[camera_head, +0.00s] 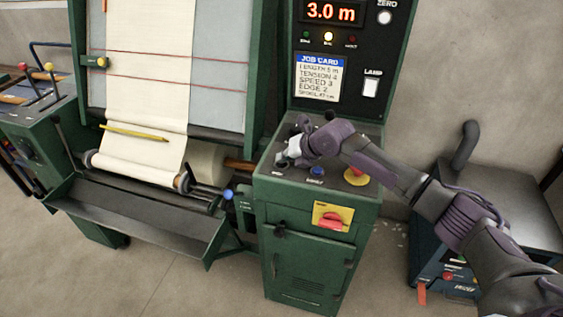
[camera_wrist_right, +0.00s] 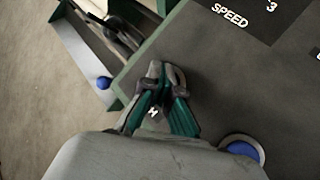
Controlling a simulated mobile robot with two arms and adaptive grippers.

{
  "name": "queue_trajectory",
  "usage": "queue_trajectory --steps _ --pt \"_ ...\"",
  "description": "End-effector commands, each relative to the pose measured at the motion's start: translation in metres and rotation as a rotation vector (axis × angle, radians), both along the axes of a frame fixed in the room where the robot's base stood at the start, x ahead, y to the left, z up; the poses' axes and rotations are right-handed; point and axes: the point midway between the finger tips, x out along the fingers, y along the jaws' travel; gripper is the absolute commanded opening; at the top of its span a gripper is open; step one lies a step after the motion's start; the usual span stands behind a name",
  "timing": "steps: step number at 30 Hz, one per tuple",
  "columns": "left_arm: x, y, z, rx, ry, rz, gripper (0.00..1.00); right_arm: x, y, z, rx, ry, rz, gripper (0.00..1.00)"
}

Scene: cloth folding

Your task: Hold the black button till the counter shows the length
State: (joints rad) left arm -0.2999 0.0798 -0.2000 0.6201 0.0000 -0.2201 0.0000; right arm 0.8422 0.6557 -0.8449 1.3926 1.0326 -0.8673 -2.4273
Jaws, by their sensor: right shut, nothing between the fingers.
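The counter (camera_head: 332,12) reads 3.0 m in red digits at the top of the console. The job card (camera_head: 321,77) below it has a length line whose number is too small to read surely. My right gripper (camera_head: 286,160) is shut and empty, low over the left part of the console's sloped top. In the right wrist view the closed fingertips (camera_wrist_right: 160,78) point at the dark panel. No black button shows clearly; my gripper covers that part of the panel, and I cannot tell whether it touches a button. My left gripper is out of view.
A blue button (camera_head: 317,171) and a red mushroom button on yellow (camera_head: 356,176) lie right of my gripper. A red switch (camera_head: 333,216) is on the console front. The cloth (camera_head: 150,70) runs down the frame to a roll at left, with a yellow stick across it.

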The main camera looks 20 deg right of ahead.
Motion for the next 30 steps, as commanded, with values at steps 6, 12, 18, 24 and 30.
queue_trajectory --steps 6,12,18,24,30 --pt "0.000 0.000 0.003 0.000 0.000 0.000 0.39 -0.001 0.000 0.002 -0.001 0.002 0.001 0.00" --pt "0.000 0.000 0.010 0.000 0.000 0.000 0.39 0.000 0.000 0.015 -0.001 0.001 0.000 0.00" --pt "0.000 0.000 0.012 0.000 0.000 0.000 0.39 0.000 0.000 0.018 -0.001 0.001 0.000 0.00" --pt "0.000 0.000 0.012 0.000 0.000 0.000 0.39 0.000 0.000 0.018 -0.001 0.000 -0.001 0.00" --pt "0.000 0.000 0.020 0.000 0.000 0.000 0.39 0.000 0.000 0.029 0.000 0.000 0.000 0.00"
